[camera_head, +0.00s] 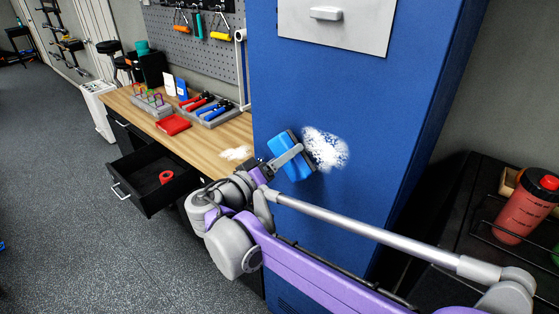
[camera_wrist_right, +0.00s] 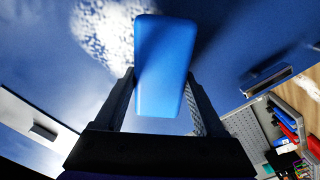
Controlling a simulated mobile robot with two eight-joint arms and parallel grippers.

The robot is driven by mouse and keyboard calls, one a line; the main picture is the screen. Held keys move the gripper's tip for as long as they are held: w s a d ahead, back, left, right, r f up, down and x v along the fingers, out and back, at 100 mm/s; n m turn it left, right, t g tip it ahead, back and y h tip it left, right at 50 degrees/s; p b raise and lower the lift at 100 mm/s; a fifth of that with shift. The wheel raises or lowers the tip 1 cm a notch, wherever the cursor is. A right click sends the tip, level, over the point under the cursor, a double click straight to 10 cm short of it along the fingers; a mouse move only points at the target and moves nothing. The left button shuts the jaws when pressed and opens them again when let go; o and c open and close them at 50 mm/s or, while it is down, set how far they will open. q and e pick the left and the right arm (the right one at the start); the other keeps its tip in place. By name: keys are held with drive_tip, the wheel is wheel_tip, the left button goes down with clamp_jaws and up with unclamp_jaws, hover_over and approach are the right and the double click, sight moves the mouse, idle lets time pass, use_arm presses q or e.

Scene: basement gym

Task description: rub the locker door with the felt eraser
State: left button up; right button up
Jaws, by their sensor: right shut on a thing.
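The blue locker door (camera_head: 335,90) stands upright in front of me, with a white chalky smudge (camera_head: 328,149) on it. My right gripper (camera_head: 287,160) is shut on the felt eraser (camera_head: 290,155), a blue block with a dark edge, close to the door at the left of the smudge. I cannot tell whether it touches the door. In the right wrist view the eraser (camera_wrist_right: 165,65) sits between the two fingers, and the smudge (camera_wrist_right: 103,35) shows behind it to the left. My left gripper is not in view.
A wooden workbench (camera_head: 229,133) stands left of the locker, with a red tray (camera_head: 173,124), a tool rack (camera_head: 207,109) and a white patch (camera_head: 235,153). A black drawer (camera_head: 149,203) is pulled open. A red bottle (camera_head: 525,208) stands on a dark rack at the right.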

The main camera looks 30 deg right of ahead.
sight(314, 152)
drive_tip(key=shift+x, duration=1.05)
idle(0.4)
drive_tip(key=shift+s, duration=0.15)
drive_tip(key=shift+s+d+p, duration=0.15)
drive_tip(key=shift+s+d, duration=0.1)
drive_tip(key=shift+s, duration=0.35)
drive_tip(key=shift+s+d+p, duration=0.2)
drive_tip(key=shift+s, duration=0.4)
drive_tip(key=shift+s+d+p, duration=0.15)
drive_tip(key=shift+s+d, duration=0.1)
drive_tip(key=shift+s, duration=0.35)
